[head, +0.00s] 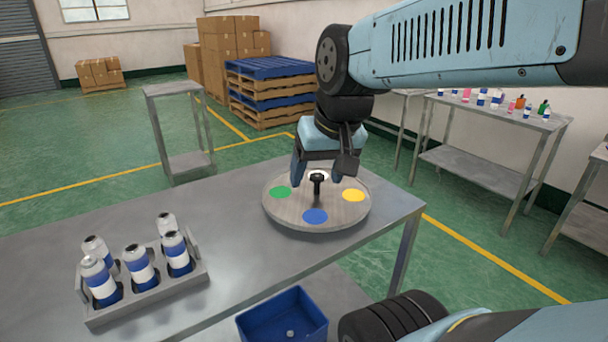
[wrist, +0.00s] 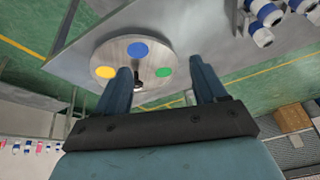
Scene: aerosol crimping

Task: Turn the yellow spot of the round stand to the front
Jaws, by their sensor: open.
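The round stand (head: 283,212) lies on the grey metal table, with a short black knob (head: 317,183) upright at its middle. In the head view its blue spot (head: 315,216) is at the front, the yellow spot (head: 353,195) at the right and the green spot (head: 280,192) at the left. A pale patch shows behind the knob, partly hidden. My gripper (head: 322,178) is open above the stand, its fingers on either side of the knob in the head view. In the wrist view my gripper (wrist: 164,82) has the knob (wrist: 137,84) between its fingers, nearer the left one; contact cannot be told.
A grey carrier (head: 150,300) with several blue-and-white cans stands on the table's left part. A blue bin (head: 283,320) is below the table's front edge. The table (head: 225,200) is bare between carrier and stand.

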